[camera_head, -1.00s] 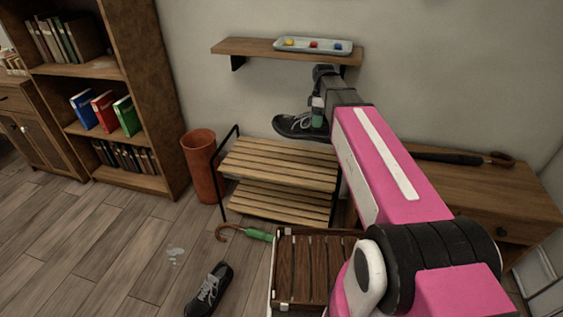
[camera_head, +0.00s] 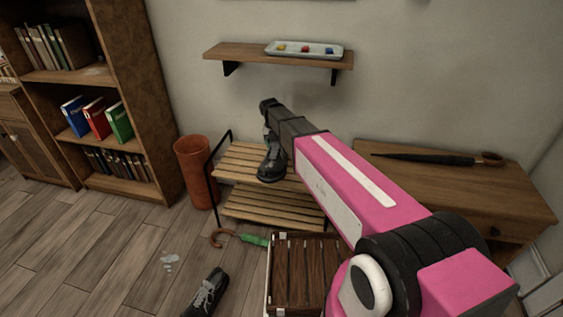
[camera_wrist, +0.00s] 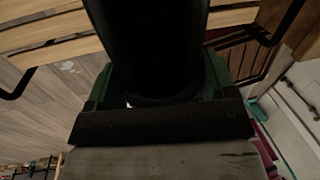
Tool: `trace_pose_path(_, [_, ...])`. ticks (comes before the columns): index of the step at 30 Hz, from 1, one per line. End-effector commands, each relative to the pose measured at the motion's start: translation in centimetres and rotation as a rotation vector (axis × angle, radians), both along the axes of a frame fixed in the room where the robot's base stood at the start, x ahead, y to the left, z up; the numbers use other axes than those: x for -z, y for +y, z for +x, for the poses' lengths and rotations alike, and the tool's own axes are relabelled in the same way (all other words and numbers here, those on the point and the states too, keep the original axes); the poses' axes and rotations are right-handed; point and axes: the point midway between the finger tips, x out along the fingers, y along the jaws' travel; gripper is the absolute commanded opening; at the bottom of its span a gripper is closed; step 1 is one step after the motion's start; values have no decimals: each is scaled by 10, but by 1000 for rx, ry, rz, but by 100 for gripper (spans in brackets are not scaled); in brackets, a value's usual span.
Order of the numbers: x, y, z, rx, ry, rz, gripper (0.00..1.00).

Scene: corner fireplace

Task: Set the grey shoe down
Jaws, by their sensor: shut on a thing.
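The grey shoe (camera_head: 270,168), very dark with a black sole, is held by my gripper (camera_head: 269,138) in front of the wall. It appears over the top shelf of the slatted shoe rack (camera_head: 236,160); I cannot tell whether it touches the slats. In the wrist view the shoe's dark opening (camera_wrist: 150,45) fills the space between the green fingers of my gripper (camera_wrist: 155,75). The fingers are shut on it. A similar dark shoe (camera_head: 206,293) with grey laces lies on the floor at the front.
A brown bin (camera_head: 195,172) stands left of the rack. A slatted wooden crate (camera_head: 304,270) and a green umbrella (camera_head: 254,240) lie in front. A wall shelf (camera_head: 226,53) with a tray (camera_head: 300,50) hangs above. A desk (camera_head: 440,185) bears a dark umbrella (camera_head: 425,158).

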Motion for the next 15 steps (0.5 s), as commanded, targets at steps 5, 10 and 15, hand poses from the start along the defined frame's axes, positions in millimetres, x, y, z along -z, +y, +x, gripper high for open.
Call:
trace_pose_path(5, [20,-24,23,2,1,0,24])
trace_pose_path(10, [40,-49,45,3,1,0,24])
trace_pose_path(15, [57,-71,63,2,2,0,24])
